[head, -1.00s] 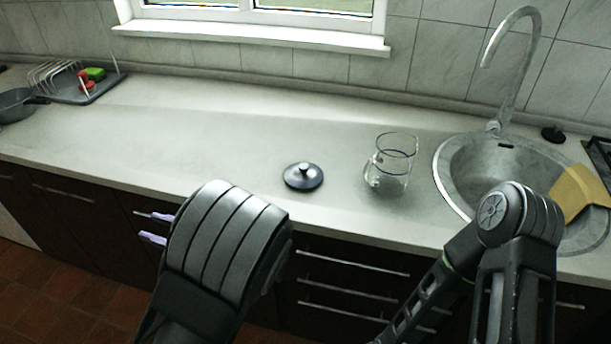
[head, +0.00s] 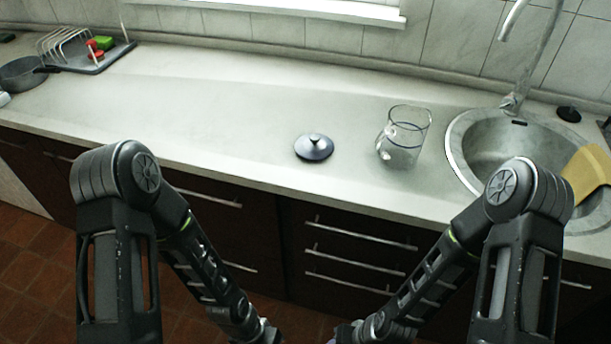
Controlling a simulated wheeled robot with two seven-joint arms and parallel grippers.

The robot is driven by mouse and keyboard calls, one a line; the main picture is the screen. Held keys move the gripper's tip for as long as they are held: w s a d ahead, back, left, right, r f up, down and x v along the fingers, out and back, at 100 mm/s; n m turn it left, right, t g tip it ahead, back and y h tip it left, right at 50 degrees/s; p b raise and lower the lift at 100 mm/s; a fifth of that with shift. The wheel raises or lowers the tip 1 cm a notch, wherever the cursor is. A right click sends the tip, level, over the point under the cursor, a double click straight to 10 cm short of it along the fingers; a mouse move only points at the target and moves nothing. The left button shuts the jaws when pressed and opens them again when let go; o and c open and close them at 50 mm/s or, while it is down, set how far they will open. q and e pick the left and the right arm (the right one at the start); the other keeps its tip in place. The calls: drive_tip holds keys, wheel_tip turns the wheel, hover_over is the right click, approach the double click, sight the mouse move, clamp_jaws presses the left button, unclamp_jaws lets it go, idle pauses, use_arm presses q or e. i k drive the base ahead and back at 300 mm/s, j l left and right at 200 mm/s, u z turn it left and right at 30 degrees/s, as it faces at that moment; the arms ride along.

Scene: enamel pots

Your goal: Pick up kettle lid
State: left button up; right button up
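The gripper fingers are not visible there, and nothing touches the lid.
The glass jug (head: 404,136) stands right of the lid. A round sink (head: 480,150) with a tap and a yellow board (head: 588,172) is at the right. A dish rack (head: 67,48) and a dark pan (head: 22,73) are at the far left. The counter (head: 200,100) between is clear.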

sight(314, 146)
drive_tip(key=k+j+z, duration=0.15)
drive_tip(key=z, duration=0.25)
drive_tip(key=k+z, duration=0.45)
drive_tip(key=z, duration=0.3)
